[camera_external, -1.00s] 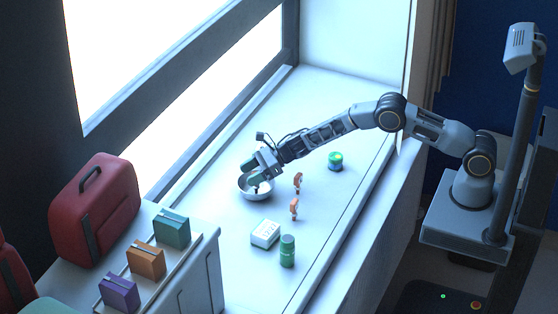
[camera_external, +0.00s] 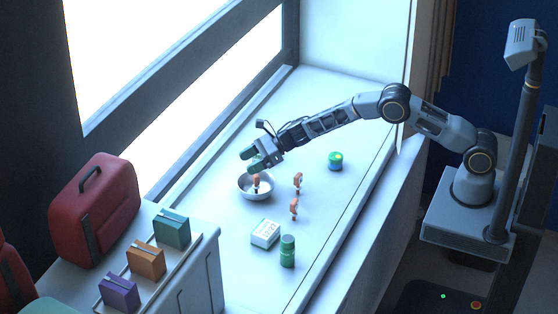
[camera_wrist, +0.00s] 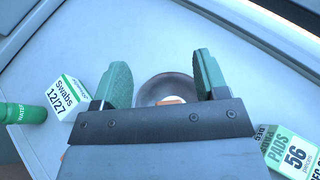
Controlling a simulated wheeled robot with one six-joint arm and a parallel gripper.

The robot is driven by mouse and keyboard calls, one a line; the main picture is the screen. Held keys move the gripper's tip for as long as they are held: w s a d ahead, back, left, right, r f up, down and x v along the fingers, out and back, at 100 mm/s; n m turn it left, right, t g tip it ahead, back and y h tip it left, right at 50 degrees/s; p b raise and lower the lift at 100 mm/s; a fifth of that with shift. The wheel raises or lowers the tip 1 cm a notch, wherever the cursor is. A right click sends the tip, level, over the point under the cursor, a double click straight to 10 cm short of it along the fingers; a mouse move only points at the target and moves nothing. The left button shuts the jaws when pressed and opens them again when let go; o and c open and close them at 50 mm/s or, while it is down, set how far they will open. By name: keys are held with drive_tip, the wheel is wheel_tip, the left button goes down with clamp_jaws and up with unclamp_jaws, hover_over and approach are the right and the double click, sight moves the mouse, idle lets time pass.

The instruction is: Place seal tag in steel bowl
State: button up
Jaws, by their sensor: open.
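An orange seal tag (camera_external: 256,183) stands inside the steel bowl (camera_external: 243,192), its top showing above the rim. Two similar orange tags, an upper one (camera_external: 298,181) and a lower one (camera_external: 294,208), stand on the white ledge right of the bowl. My gripper (camera_external: 252,160) is open and empty just above the bowl, apart from the tag. In the wrist view, its green fingers (camera_wrist: 162,65) are spread on either side of the bowl (camera_wrist: 165,83). A small orange part of the tag (camera_wrist: 170,100) shows there; the gripper body hides the rest.
A swabs box (camera_external: 265,233) and a green bottle (camera_external: 287,251) stand near the bowl. A green round container (camera_external: 335,161) stands further right. The wrist view shows a pads box (camera_wrist: 290,152) at lower right. The window borders the ledge (camera_external: 330,100); its far part is clear.

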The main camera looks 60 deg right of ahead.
wheel_tip(320, 180, up, 2)
drive_tip(key=shift+r, duration=0.1)
idle(0.4)
